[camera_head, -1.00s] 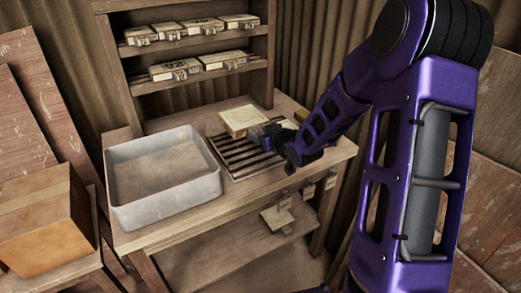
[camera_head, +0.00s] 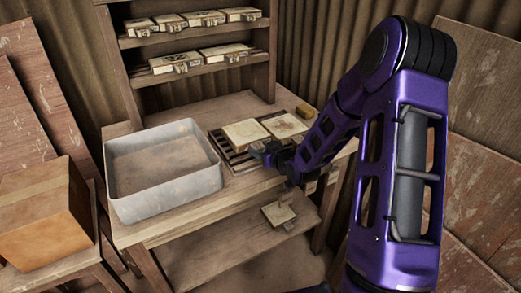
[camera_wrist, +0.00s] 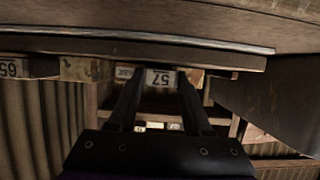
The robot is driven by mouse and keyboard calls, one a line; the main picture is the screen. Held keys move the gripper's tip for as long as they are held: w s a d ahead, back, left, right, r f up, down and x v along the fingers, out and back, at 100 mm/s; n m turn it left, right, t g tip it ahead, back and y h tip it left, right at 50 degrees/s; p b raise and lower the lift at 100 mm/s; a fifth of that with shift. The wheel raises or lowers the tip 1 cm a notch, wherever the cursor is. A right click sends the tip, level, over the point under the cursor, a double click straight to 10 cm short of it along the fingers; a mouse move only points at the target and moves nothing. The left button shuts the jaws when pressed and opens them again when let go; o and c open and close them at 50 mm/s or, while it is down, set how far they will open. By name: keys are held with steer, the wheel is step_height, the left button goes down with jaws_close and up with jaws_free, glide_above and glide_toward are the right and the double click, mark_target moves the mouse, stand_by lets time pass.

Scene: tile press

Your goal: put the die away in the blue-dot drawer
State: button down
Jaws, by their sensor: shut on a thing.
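A pale, flat square block (camera_head: 246,133), seemingly the die, is over the slatted rack on the bench, at my gripper's tip. My gripper (camera_head: 258,149) is shut on it from the near right side; whether the block touches the slats is unclear. In the wrist view my gripper's fingers (camera_wrist: 160,88) point away from the camera, with a white number label (camera_wrist: 160,77) between their tips. I cannot tell whether that label belongs to the held block. I see no blue dot and cannot pick out the blue-dot drawer.
A second pale square block (camera_head: 286,125) lies to the right on the rack. A grey metal tray (camera_head: 165,198) stands left. A cardboard box (camera_head: 40,215) is far left. Another block (camera_head: 279,213) lies on the bench's lower shelf.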

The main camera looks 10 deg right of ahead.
steer(key=shift+c, duration=1.6)
jaws_free()
steer(key=shift+f, duration=0.1)
